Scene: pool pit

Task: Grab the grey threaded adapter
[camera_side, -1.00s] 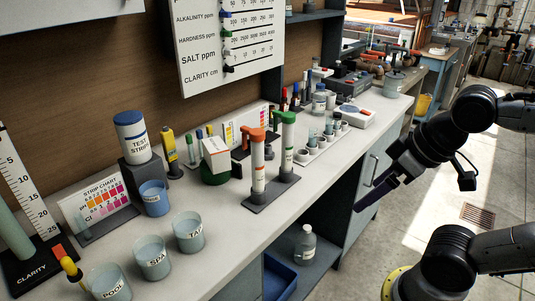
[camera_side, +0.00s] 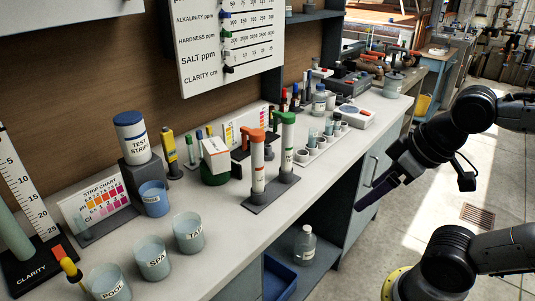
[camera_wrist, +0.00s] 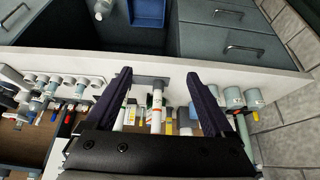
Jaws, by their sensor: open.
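I cannot pick out a grey threaded adapter for certain in either view; pipe fittings (camera_side: 372,66) at the far end of the bench are too small to tell apart. My gripper (camera_side: 362,205) hangs in front of the bench's front edge in the side view, with its dark purple fingers pointing down and left. In the wrist view my gripper (camera_wrist: 158,77) shows two fingers spread wide with nothing held between them. Beyond the fingers are the bench edge and a stand with upright tubes.
A blue tray (camera_side: 279,278) and a clear bottle (camera_side: 305,243) sit on the shelf below. The floor at right is open.

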